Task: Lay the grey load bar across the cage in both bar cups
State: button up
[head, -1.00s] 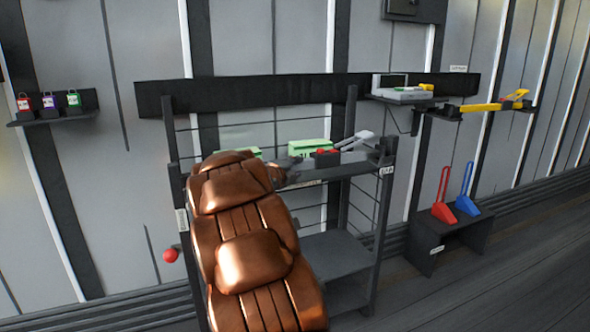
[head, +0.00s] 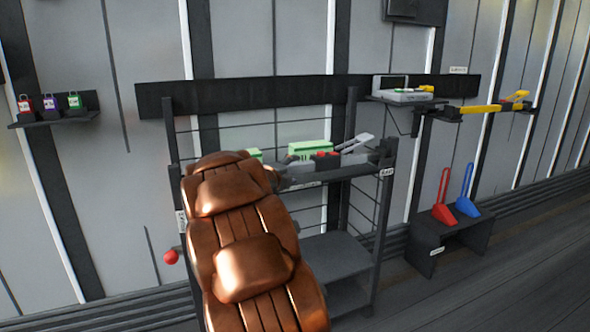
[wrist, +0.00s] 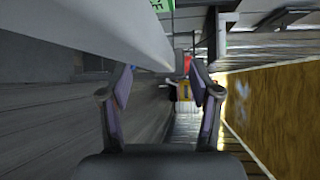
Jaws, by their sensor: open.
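The grey load bar (head: 355,158) lies along the top front of the dark cage (head: 378,225), with its pale lever (head: 357,143) sticking up near the right end. Its right end is by the dark bar cup (head: 386,152) at the right post; I cannot tell whether it sits inside. Its left end and the left cup are hidden behind my brown arm. My gripper (wrist: 160,88) is open in the wrist view, with nothing between its fingertips. A pale grey surface crosses the upper left there, close to the left finger; I cannot tell whether it is the bar.
Green boxes (head: 309,149) stand in the cage behind the bar. A yellow bar (head: 480,109) rests on a wall rack at right. Red (head: 443,200) and blue (head: 467,193) handled objects stand on a low dark stand. A red ball (head: 171,257) is left of the cage.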

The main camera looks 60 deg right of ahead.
jog(key=s+a+r+p, duration=0.1)
jog(key=a, duration=0.8)
jog(key=shift+a+r, duration=0.15)
jog(key=shift+a, duration=0.25)
jog(key=shift+r+p, duration=0.1)
jog(key=shift+p, duration=0.2)
